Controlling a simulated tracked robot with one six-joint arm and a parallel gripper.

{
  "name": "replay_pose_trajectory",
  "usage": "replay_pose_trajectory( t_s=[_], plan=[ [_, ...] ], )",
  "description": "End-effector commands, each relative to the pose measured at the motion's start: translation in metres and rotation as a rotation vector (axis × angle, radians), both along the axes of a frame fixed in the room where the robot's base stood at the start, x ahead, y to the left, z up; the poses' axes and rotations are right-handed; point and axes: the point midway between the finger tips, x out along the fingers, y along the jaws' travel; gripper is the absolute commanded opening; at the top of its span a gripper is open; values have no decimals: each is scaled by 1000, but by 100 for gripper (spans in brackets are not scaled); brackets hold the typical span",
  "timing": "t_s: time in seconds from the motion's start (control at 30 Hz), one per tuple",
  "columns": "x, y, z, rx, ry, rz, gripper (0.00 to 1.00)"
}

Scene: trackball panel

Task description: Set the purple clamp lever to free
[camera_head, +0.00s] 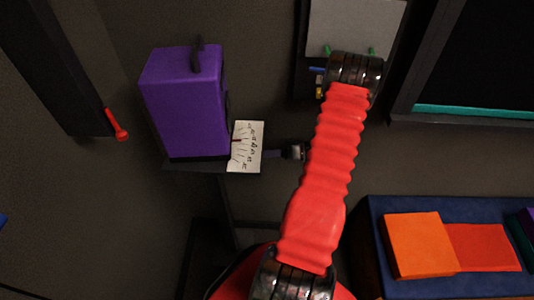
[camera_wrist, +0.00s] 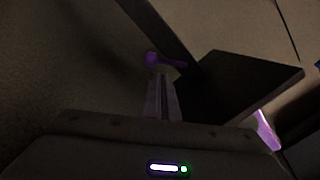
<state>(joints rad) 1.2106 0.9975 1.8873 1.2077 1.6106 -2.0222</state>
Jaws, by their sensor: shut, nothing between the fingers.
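My gripper (camera_wrist: 162,78) shows in the wrist view with its two fingers together and nothing between them. A small purple piece (camera_wrist: 152,59), which looks like part of the clamp lever, is right at or just beyond the fingertips. I cannot tell whether they touch. A dark bar runs up and left from there. In the head view I cannot make out the lever or its setting. My fingertips are not clear there, and my red arm covers part of the middle.
A purple box (camera_head: 183,103) with a black handle stands on a dark shelf, beside a white marked card (camera_head: 246,147). A dark flat plate (camera_wrist: 240,85) is close on the right of the fingers. A red lever (camera_head: 116,124) is at left. Orange and red blocks (camera_head: 418,244) lie lower right.

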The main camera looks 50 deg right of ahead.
Motion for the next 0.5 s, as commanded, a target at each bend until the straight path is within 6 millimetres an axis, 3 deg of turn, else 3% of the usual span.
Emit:
replay_pose_trajectory(
  t_s=[0.2, 0.5],
  plan=[
    [20, 18, -1, 0, 1, 1, 0],
    [26, 22, -2, -1, 1, -2, 0]
  ],
)
